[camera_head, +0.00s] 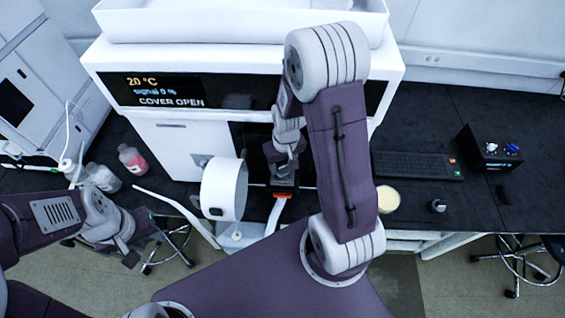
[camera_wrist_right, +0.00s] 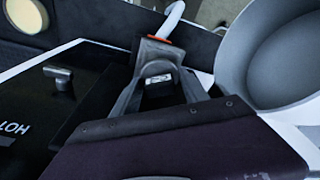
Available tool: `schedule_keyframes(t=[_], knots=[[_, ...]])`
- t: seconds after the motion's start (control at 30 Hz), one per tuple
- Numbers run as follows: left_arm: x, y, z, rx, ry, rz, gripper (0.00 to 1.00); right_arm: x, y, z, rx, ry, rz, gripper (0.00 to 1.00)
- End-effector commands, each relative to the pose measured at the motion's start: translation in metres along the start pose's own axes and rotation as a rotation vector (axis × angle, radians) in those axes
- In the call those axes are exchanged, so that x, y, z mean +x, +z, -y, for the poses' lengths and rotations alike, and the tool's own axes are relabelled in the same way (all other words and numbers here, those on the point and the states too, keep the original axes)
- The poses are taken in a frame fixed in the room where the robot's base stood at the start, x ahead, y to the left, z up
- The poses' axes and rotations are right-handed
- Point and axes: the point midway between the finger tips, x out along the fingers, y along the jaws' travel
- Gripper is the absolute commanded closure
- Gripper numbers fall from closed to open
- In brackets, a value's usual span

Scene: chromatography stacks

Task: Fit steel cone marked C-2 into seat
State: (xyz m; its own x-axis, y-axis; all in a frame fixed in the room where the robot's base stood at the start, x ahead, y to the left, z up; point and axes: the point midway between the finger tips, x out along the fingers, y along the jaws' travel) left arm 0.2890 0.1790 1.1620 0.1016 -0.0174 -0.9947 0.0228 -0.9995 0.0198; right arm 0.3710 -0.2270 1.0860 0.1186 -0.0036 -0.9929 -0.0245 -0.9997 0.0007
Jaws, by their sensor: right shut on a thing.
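My right gripper (camera_head: 284,180) reaches into the dark opening at the front of the white instrument (camera_head: 178,150). In the right wrist view the fingers (camera_wrist_right: 157,62) are shut on a dark piece with a small white label (camera_wrist_right: 158,78), too small to read. I cannot tell whether this piece is the cone marked C-2. An orange-edged part (camera_head: 283,194) lies just past the fingertips. I cannot make out the seat, which may be hidden by the gripper. My left gripper (camera_head: 130,245) hangs at the lower left, away from the instrument; its jaws are unclear.
The round white cover (camera_head: 222,190) stands swung out beside the opening, close to my right gripper. The display (camera_head: 163,92) reads COVER OPEN. A T-shaped knob (camera_wrist_right: 60,76) is on a black panel. Bottles (camera_head: 132,159), a keyboard (camera_head: 418,166) and a small metal piece (camera_head: 438,205) stand on the bench.

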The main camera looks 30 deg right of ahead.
Motion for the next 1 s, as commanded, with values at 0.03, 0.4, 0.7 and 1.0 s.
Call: schedule_keyframes(t=[0.03, 0.4, 0.7, 1.0], knots=[[0.0005, 0.0001, 0.0000, 0.000, 0.000, 0.000, 0.64, 0.0006, 0.0000, 0.0000, 0.000, 0.000, 0.000, 0.98], [0.0052, 0.0007, 0.0001, 0.000, 0.000, 0.000, 0.64, 0.0063, 0.0008, 0.0000, 0.000, 0.000, 0.000, 0.98], [0.0055, 0.0007, 0.0001, 0.000, 0.000, 0.000, 0.64, 0.0068, 0.0009, 0.0000, 0.000, 0.000, 0.000, 0.23], [0.0066, 0.0008, 0.0001, 0.000, 0.000, 0.000, 0.64, 0.0010, 0.0003, 0.0000, 0.000, 0.000, -0.002, 0.23]])
